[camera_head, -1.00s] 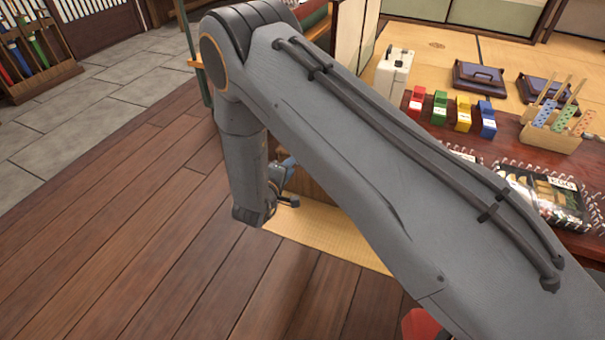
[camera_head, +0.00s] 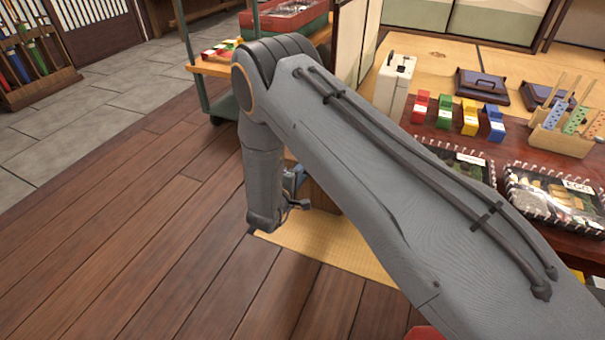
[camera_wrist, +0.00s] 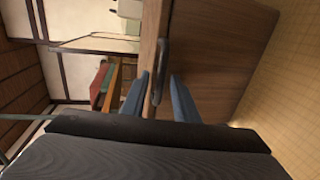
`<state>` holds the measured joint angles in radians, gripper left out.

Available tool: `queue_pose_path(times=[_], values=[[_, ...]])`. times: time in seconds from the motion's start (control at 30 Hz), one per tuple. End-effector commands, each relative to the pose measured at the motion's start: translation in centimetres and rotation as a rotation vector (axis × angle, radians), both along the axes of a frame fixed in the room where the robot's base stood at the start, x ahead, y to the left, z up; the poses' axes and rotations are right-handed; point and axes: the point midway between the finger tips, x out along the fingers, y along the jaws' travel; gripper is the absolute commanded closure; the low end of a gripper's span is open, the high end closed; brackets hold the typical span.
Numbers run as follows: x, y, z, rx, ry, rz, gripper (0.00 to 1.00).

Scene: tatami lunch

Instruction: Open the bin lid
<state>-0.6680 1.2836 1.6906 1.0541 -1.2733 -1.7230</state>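A brown wooden box-like body, likely the bin, fills the middle of the wrist view (camera_wrist: 215,65). A dark bar handle (camera_wrist: 162,62) runs along its edge. My gripper (camera_wrist: 160,88) has two blue fingers standing apart, one on each side of the handle's line. The fingertips are close to the handle; I cannot tell whether they touch it. In the head view a small part of the wooden body (camera_head: 322,196) shows behind my arm. There the blue of my gripper (camera_head: 293,178) is mostly hidden by my wrist link.
A low table (camera_head: 480,150) at right bears lunch boxes (camera_head: 555,198), coloured blocks (camera_head: 470,117) and a wooden rack (camera_head: 560,135). A white container (camera_head: 396,82) stands behind it. A green-framed cart (camera_head: 222,95) stands beyond my arm. The plank floor at left is clear.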

Motion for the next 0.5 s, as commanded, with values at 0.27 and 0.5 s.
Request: queue_pose_path(times=[0.27, 0.5], values=[[0.01, 0.02, 0.04, 0.000, 0.000, 0.000, 0.88], [-0.06, 0.01, -0.15, 0.001, 0.004, 0.001, 1.00]])
